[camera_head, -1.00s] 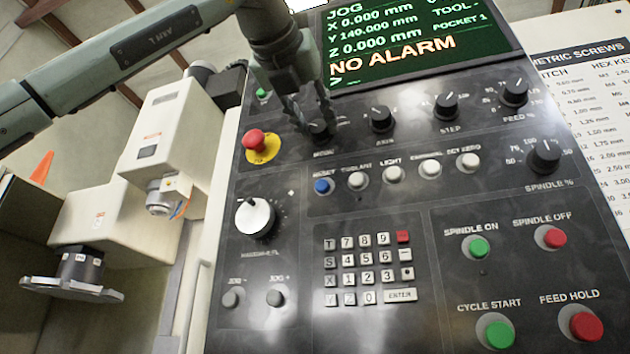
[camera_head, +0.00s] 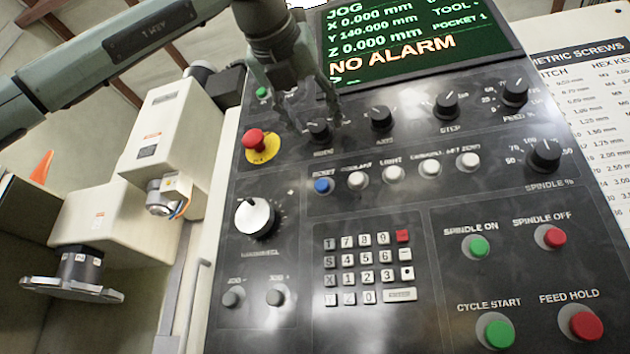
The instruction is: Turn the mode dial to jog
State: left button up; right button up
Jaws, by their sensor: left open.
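The mode dial (camera_head: 319,133) is a black knob near the panel's upper left, below the screen. Its label beneath is blurred. My left gripper (camera_head: 319,122) reaches down from above, open, with one finger on each side of the dial. I cannot tell whether the fingers touch it. The screen (camera_head: 420,40) shows JOG at its top left and NO ALARM below the axis values. My right gripper is not in view.
A red emergency stop (camera_head: 254,138) on a yellow base sits just left of the dial. The axis knob (camera_head: 381,118) is close on the right. The blue reset button (camera_head: 322,186) and several white buttons lie below. A white handwheel (camera_head: 255,217) is lower left.

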pick_arm(q)
jog(key=v, duration=1.1)
